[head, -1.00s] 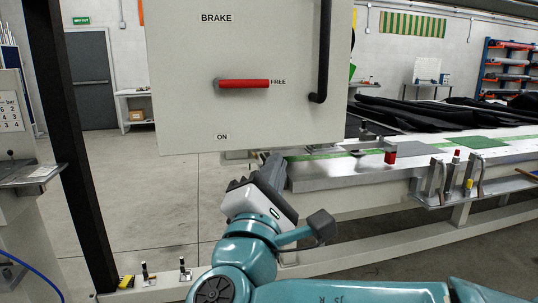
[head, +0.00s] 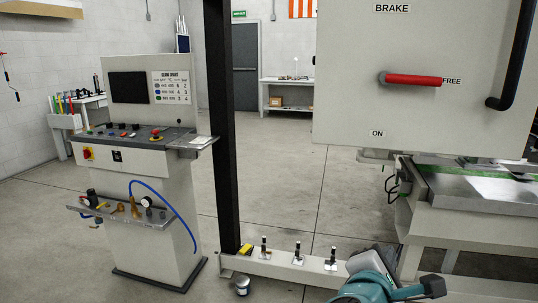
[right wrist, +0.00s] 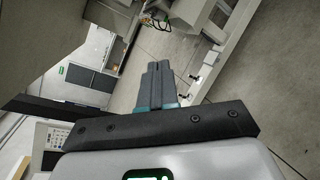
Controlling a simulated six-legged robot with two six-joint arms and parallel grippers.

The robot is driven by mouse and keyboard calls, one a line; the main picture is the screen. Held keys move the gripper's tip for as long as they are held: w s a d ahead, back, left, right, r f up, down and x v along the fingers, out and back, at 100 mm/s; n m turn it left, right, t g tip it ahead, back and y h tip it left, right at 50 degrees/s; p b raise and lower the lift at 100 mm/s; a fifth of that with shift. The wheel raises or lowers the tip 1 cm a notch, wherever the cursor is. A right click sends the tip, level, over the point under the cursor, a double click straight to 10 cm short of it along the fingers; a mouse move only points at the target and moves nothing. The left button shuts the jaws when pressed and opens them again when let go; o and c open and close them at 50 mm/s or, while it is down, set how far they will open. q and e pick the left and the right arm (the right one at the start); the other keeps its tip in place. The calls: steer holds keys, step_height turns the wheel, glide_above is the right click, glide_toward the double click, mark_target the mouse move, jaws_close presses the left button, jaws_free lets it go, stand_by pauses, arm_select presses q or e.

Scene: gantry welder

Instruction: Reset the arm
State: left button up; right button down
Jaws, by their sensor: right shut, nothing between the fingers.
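My right gripper (head: 384,254) is low in the head view, right of the middle, below the grey box marked BRAKE. Its fingers (right wrist: 158,78) show in the right wrist view, shut together with nothing between them. It touches nothing that I can see. The red brake handle (head: 413,79) lies level on the grey brake box (head: 395,115), its end at the word FREE; ON is marked below. My left gripper is not in view.
A control console (head: 150,150) with a shelf of fittings and a blue hose stands at left. A black post (head: 221,130) rises beside it from a low white beam (head: 290,270) carrying small clamps. The welder bed (head: 470,195) is at right. Open floor lies between.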

step_height(320, 180, down, 15)
steer(key=s+a+g+y, duration=0.1)
steer(key=s+g+y, duration=0.15)
steer(key=g, duration=0.25)
steer(key=s+a+f+m+g+y, duration=0.35)
steer(key=s+f+m, duration=0.35)
steer(key=f, duration=0.4)
steer(key=s+a+f+m+g+y, duration=0.2)
steer(key=s+a+f+m+y, duration=0.15)
steer(key=s+f+m, duration=0.55)
steer(key=s+a+f+m+g+y, duration=0.25)
steer(key=s+f+m+y, duration=0.2)
steer(key=f, duration=0.85)
step_height(320, 180, up, 14)
steer(key=p, duration=1.4)
steer(key=shift+w+m+t+h, duration=0.3)
steer(key=shift+m+h, duration=0.05)
steer(key=shift+h, duration=0.05)
steer(key=shift+w+d+f, duration=0.1)
